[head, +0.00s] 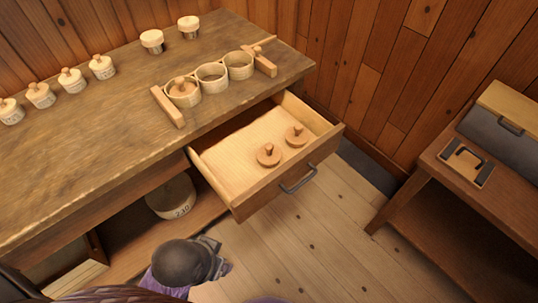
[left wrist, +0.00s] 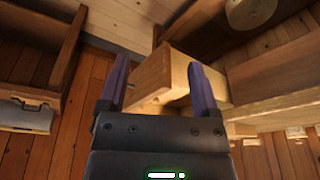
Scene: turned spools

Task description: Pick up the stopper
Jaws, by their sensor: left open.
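Two round wooden stoppers with knobs, a nearer one (head: 268,154) and a farther one (head: 296,135), lie in the pulled-out drawer (head: 240,202). Another knobbed lid (head: 183,88) sits in the left ring of a wooden holder on the bench. My left gripper (head: 220,256) is low in front of the bench, beside and below the drawer, apart from the stoppers. In the left wrist view its purple fingers (left wrist: 158,64) are spread with nothing between them, and the drawer's wooden outside (left wrist: 152,78) is close beyond. No stopper shows there. My right gripper is not in view.
Several small labelled jars (head: 72,80) stand on the bench (head: 90,130). The three-ring holder (head: 211,76) is near its right end. A jar marked 230 (head: 172,198) is on the lower shelf. A side table (head: 450,205) carries a grey case (head: 505,115). Floor between is clear.

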